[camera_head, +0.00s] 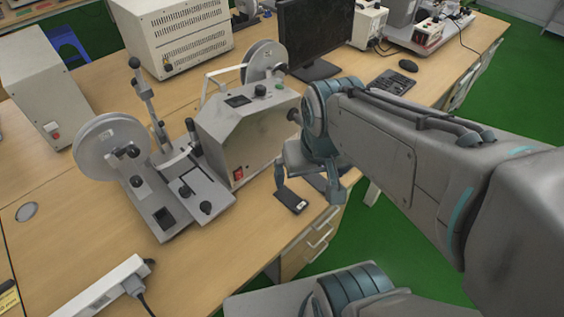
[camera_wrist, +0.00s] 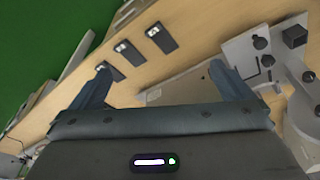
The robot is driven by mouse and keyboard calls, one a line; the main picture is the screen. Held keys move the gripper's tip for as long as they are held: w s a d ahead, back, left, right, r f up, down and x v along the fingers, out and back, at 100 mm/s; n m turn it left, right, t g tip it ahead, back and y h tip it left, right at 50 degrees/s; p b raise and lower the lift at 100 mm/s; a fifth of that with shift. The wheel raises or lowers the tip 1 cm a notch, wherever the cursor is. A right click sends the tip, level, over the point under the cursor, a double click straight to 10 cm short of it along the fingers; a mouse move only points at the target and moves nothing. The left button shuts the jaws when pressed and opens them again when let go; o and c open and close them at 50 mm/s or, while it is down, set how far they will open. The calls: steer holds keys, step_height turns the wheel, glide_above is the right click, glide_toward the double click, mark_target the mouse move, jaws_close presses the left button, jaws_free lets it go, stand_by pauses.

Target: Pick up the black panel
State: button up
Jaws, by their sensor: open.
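Three small dark panels lie on the wooden table near its edge in the wrist view: one black panel (camera_wrist: 162,37) farthest up, a second (camera_wrist: 130,53) below it, and a third (camera_wrist: 112,72) partly hidden by the left finger. Each has a small light patch at one end. In the head view a black panel (camera_head: 291,200) lies flat by the table's front edge, just below my gripper (camera_head: 308,184). Another dark panel is partly hidden behind the fingers there. My gripper (camera_wrist: 160,68) is open and empty, with its fingers spread wide above the table.
A grey machine with reels (camera_head: 225,140) stands close left of my gripper. A white power strip (camera_head: 100,290) lies at the lower left. A monitor (camera_head: 315,35), keyboard (camera_head: 391,82) and mouse (camera_head: 408,66) are farther back. Green floor (camera_head: 375,245) lies beyond the table edge.

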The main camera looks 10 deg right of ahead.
steer(key=m+g+b, duration=0.2)
steer(key=m+g, duration=0.1)
steer(key=m, duration=0.8)
glide_above(292, 198)
step_height(292, 198, down, 10)
steer(key=shift+m, duration=0.3)
step_height(292, 198, down, 14)
steer(key=shift+r, duration=0.1)
steer(key=c, duration=0.8)
steer(key=shift+r, duration=0.2)
steer(key=shift+r, duration=0.55)
steer(key=r, duration=0.2)
steer(key=d+r, duration=0.1)
steer(key=shift+s+r, duration=0.2)
steer(key=shift+s, duration=0.1)
steer(key=s+d+r, duration=0.5)
steer(key=d+r, duration=0.1)
steer(key=d, duration=0.3)
steer(key=shift+s, duration=0.3)
